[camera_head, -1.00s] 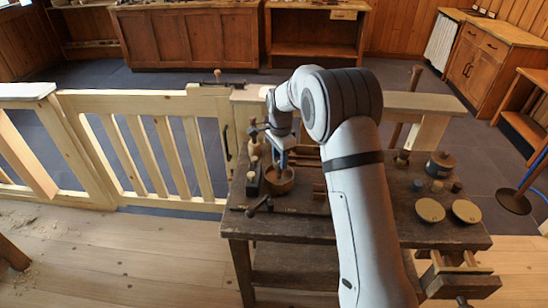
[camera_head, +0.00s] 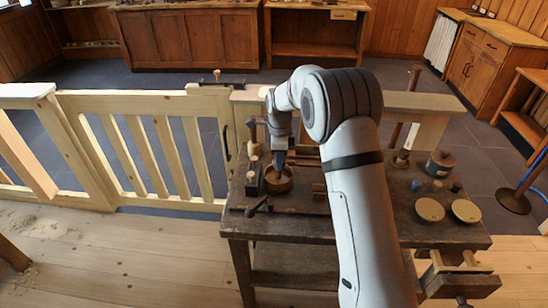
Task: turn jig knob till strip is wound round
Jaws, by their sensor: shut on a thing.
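My gripper (camera_head: 281,165) points down over the left part of the dark workbench (camera_head: 285,227). Its fingers reach the round wooden piece (camera_head: 278,184), which looks like the spool or knob of the jig. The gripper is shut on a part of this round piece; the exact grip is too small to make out. A dark upright block with a pale top (camera_head: 252,174) stands just left of it. I cannot make out the strip or how far it is wound.
A dark clamp handle (camera_head: 257,206) sticks out at the bench's front left. Two round tan discs (camera_head: 430,209), small dark pots and a lidded pot (camera_head: 440,164) stand on the right. A pale wooden fence (camera_head: 150,150) runs along the left.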

